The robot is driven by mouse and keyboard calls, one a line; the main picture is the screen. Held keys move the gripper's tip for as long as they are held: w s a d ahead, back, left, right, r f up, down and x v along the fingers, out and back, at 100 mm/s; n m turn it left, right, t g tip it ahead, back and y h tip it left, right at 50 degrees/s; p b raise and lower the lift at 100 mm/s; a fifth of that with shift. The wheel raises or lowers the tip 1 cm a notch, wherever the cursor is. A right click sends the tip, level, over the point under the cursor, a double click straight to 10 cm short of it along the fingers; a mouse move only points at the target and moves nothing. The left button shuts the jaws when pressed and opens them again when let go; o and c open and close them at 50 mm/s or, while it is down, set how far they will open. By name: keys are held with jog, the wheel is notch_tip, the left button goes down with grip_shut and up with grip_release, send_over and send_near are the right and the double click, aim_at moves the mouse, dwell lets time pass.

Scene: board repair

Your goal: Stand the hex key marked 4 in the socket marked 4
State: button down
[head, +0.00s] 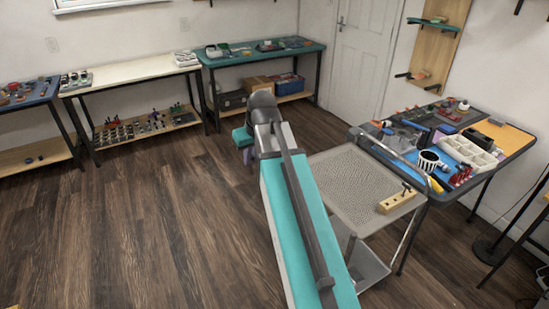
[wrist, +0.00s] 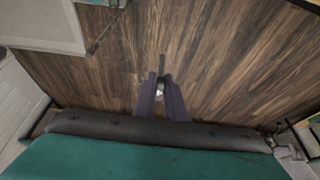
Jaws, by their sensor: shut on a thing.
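In the wrist view my gripper (wrist: 160,90) is shut on a thin grey metal piece (wrist: 161,66), which looks like a hex key. It sticks out past the fingertips over bare floor, and no marking on it can be read. In the head view my arm hides most of the gripper. A pale wooden block (head: 397,202) lies at the right front of the trolley's top, well to the right of my arm's end. A small dark key-like piece stands at the block's far end. The block's sockets and numbers are too small to read.
The grey trolley (head: 345,175) has a mostly clear perforated top and a raised rail. A crowded workbench (head: 506,168) stands against its right side. Several benches line the back wall. The wooden floor (head: 150,220) left of my arm is free.

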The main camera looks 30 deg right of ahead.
jog(key=w+a+r, duration=0.1)
jog(key=a+r, duration=0.1)
jog(key=a, duration=1.3)
jog(key=shift+w+a+r, duration=0.25)
jog(key=shift+w+r, duration=0.1)
